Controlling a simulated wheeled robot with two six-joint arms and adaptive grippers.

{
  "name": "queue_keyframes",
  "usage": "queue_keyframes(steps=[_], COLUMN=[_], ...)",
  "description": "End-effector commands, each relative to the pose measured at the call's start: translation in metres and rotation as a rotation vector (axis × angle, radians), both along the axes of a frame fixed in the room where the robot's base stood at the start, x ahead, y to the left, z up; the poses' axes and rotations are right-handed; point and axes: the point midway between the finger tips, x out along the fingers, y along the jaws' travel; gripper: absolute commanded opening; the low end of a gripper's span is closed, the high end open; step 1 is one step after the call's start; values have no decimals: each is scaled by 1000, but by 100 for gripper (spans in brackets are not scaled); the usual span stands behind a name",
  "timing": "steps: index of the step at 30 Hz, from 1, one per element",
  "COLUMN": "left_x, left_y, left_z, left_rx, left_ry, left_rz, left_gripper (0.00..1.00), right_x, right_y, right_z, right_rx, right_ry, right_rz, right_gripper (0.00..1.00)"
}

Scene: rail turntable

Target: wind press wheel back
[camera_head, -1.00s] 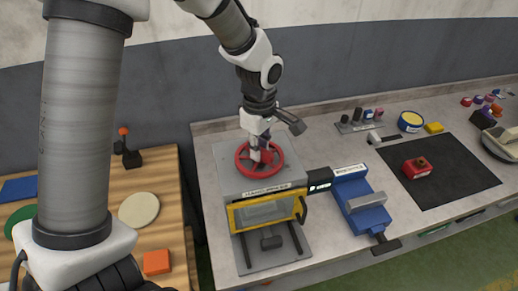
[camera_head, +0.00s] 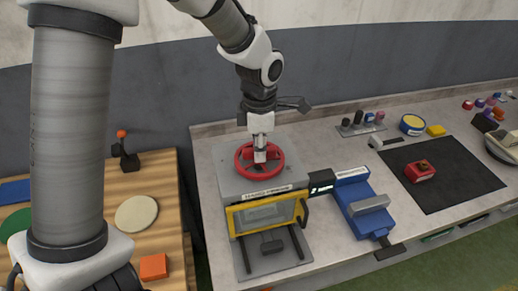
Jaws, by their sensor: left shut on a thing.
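The red press wheel (camera_head: 277,172) lies flat on top of the grey press (camera_head: 228,180), which has a yellow-framed front window (camera_head: 268,213). My left gripper (camera_head: 260,156) points straight down over the middle of the wheel and is shut on the wheel's hub or a spoke; the fingers hide the exact contact. My right gripper is not in view.
A blue vise (camera_head: 358,205) stands right of the press, beside a small dark display (camera_head: 321,182). A black mat (camera_head: 445,178) with a red block (camera_head: 420,171) lies further right. A wooden table (camera_head: 165,242) stands at the left.

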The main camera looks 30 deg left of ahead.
Motion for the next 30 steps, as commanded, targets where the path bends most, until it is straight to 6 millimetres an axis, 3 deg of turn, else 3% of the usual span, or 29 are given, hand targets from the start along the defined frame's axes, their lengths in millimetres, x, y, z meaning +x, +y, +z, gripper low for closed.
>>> queue_keyframes(steps=[17, 18, 19, 30], left_x=[1, 1, 1, 1], left_y=[0, 0, 0, 0], left_z=[1, 1, 1, 5], left_rx=[1, 1, 1, 1], left_ry=[-2, -2, -2, -3], left_rz=[35, 35, 35, 34], left_gripper=[0, 33, 43, 44], right_x=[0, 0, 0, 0], right_y=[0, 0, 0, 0], right_z=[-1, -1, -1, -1], right_rx=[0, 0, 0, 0], right_ry=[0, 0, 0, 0], right_rz=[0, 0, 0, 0], right_gripper=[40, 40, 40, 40])
